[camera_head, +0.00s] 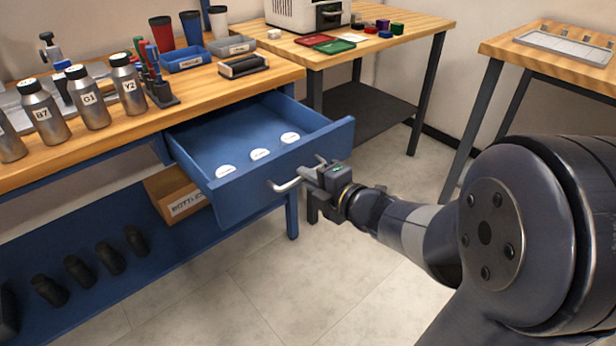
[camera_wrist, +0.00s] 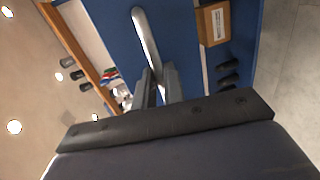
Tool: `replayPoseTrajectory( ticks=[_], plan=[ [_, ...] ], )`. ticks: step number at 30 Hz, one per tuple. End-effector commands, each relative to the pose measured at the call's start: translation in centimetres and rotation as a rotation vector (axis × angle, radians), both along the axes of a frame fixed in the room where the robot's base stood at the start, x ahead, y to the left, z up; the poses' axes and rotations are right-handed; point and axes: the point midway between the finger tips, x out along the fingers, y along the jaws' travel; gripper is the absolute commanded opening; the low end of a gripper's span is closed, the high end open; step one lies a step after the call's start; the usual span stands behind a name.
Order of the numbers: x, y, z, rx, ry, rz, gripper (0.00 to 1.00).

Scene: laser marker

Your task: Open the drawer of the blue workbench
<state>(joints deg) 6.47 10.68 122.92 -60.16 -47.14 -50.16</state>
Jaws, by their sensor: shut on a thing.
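The blue drawer (camera_head: 265,181) of the blue workbench (camera_head: 150,125) is pulled out, with its inside showing. Several white round discs lie on its floor. A silver bar handle (camera_head: 286,185) runs across the drawer front. My gripper (camera_head: 314,177) is shut on the handle toward its right part. In the wrist view my gripper's fingers (camera_wrist: 157,88) close around the silver handle (camera_wrist: 146,40) against the blue drawer front (camera_wrist: 180,40). The part of the handle between the fingers is hidden.
Labelled metal bottles (camera_head: 90,97) and a pen stand (camera_head: 160,92) are on the benchtop. A cardboard box (camera_head: 178,196) and dark bottles are on the lower shelf. A second table (camera_head: 385,45) stands behind. The floor (camera_head: 290,280) before the drawer is clear.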

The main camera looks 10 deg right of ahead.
Motion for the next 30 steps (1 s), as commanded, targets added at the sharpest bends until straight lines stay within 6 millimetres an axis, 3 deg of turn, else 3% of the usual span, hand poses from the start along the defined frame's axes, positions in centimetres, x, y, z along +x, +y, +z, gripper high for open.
replayPoseTrajectory(
  ticks=[9, 20, 30],
  plan=[
    [0.0, 0.0, 0.0, -0.001, 0.001, 0.0, 0.32],
    [-0.7, -0.6, 0.3, -0.002, 0.0, -0.004, 0.32],
    [-5.2, -3.7, 1.6, -0.002, 0.0, -0.007, 0.32]
  ],
)
